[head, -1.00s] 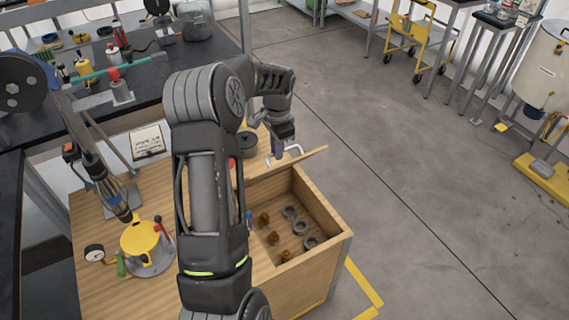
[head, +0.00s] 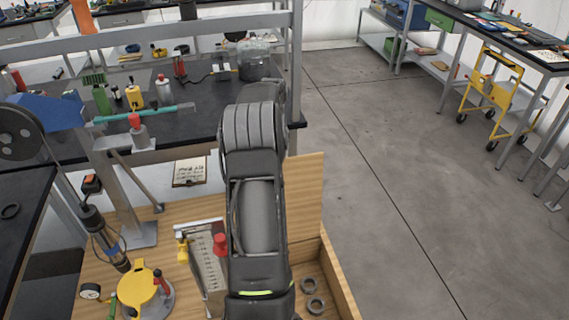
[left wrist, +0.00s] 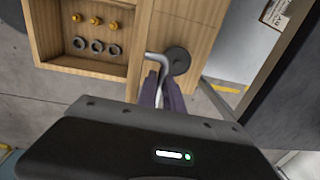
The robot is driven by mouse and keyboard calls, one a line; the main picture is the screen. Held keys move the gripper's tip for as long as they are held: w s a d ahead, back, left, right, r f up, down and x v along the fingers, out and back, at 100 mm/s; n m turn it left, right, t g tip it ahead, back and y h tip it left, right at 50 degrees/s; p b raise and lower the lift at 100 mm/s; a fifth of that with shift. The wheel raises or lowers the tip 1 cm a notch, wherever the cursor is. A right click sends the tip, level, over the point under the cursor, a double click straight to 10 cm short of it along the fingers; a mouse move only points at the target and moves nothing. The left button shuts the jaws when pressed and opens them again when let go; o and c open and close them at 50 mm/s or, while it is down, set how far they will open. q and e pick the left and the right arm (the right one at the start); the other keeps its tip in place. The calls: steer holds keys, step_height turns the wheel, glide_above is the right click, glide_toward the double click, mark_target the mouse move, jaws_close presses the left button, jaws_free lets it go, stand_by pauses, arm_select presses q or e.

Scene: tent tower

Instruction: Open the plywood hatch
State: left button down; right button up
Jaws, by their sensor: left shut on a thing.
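The plywood hatch (head: 306,195) stands raised, close to upright, at the far end of the open compartment in the wooden bench top (head: 340,290). My left arm covers its left part in the head view. In the left wrist view, my left gripper (left wrist: 160,80) is shut on the bent metal handle (left wrist: 157,59), beside the compartment (left wrist: 84,65). In the head view that gripper and the handle are hidden behind my arm. My right gripper is not in view.
Metal rings (left wrist: 96,46) and brass fittings (left wrist: 95,20) lie in the compartment. A yellow round device (head: 145,290), a clipboard-like panel (head: 207,265) and a red-topped item (head: 220,244) are left of my arm. Open floor (head: 400,200) lies right of the hatch.

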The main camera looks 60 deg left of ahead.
arm_select(q)
steer(key=shift+a+f, duration=0.1)
steer(key=shift+f, duration=0.25)
steer(key=c, duration=1.5)
jaws_free()
steer(key=shift+w+a+r, duration=0.1)
steer(key=shift+r, duration=0.1)
steer(key=r, duration=0.2)
steer(key=r+b, duration=0.1)
steer(key=r, duration=0.4)
steer(key=shift+d+r, duration=0.25)
steer(key=shift+r, duration=0.15)
steer(key=shift+f, duration=0.1)
